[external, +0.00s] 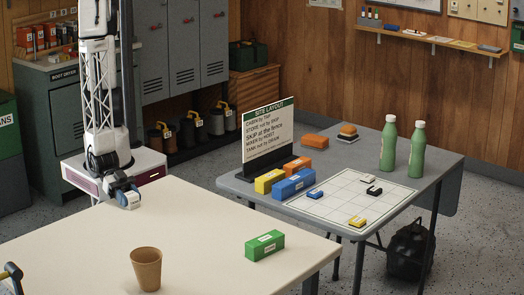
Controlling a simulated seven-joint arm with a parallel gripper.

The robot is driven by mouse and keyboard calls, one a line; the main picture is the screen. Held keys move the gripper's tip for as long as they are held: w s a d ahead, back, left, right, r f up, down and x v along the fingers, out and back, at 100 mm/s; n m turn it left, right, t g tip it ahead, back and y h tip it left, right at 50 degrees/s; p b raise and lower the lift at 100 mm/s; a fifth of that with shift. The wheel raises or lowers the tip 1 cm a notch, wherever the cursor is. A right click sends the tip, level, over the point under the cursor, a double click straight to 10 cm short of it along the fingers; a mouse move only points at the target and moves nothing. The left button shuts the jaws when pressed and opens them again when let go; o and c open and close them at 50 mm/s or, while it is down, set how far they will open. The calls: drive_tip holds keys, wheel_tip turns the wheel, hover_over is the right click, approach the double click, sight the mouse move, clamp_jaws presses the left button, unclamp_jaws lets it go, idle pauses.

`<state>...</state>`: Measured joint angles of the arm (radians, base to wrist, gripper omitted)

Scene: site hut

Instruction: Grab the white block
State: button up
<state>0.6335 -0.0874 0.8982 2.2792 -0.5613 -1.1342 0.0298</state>
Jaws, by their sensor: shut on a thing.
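My gripper (123,189) is low over the far left edge of the cream table, below my white lattice arm.
The cream table (205,224) holds a green block (265,245) and a brown cup (146,268). The grey table (433,168) holds a sign (267,135), yellow (269,181), blue (294,185) and orange blocks (297,165), a grid mat (335,205) with small pieces, and green bottles (388,146).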

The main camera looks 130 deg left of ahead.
sight(129, 192)
drive_tip(key=shift+r, duration=0.15)
drive_tip(key=shift+r, duration=4.9)
